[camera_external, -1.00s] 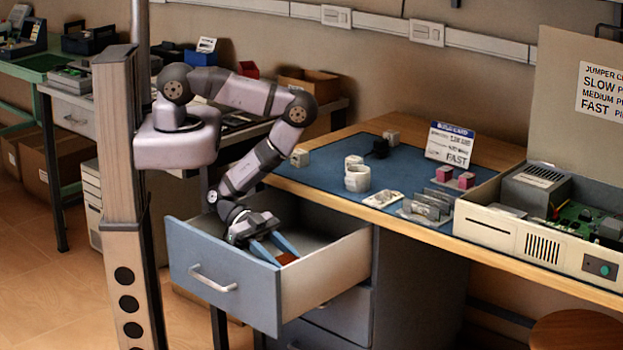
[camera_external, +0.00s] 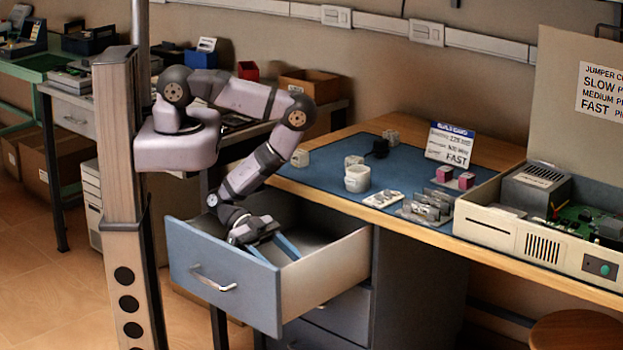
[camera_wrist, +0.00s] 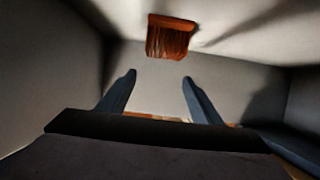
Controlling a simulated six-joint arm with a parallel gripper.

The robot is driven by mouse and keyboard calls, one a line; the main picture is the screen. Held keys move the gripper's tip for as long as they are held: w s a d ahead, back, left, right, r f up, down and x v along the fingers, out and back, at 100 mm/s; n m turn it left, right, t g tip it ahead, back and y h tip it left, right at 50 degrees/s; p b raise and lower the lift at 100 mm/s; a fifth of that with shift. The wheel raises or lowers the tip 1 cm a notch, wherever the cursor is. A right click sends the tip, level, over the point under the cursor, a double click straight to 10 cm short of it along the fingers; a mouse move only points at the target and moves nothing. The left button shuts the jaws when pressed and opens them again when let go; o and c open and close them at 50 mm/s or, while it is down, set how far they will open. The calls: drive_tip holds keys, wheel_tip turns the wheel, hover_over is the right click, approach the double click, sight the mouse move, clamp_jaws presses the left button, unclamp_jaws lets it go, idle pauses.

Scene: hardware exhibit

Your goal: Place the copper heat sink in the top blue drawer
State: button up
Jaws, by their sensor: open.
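The top blue drawer (camera_external: 182,255) is pulled open under the workbench. My gripper (camera_external: 285,257) is over the inside of the drawer, tilted down, with its two blue fingers apart. The fingers (camera_wrist: 158,92) also show spread in the wrist view, with nothing between them. The copper heat sink (camera_wrist: 170,37), reddish brown with fins, is inside the drawer in the wrist view, beyond the fingertips and apart from them. In the external view the heat sink is hidden, apparently by the drawer's walls.
The drawer's side wall (camera_external: 328,275) stands close to my fingers. A blue mat (camera_external: 320,178) on the bench holds a white cup-like part (camera_external: 357,179), a card (camera_external: 450,146) and small parts. An open computer case (camera_external: 500,232) stands at the right.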

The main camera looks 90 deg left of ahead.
drive_tip(key=shift+r+p, duration=0.45)
drive_tip(key=shift+r, duration=0.35)
drive_tip(key=shift+s+a+f, duration=0.15)
drive_tip(key=shift+a, duration=0.1)
drive_tip(key=s+a+r+p, duration=0.2)
drive_tip(key=s+r+p, duration=0.1)
drive_tip(key=r+p, duration=0.5)
drive_tip(key=shift+a+r+p, duration=0.35)
drive_tip(key=shift+a+p, duration=0.05)
drive_tip(key=shift+p, duration=0.05)
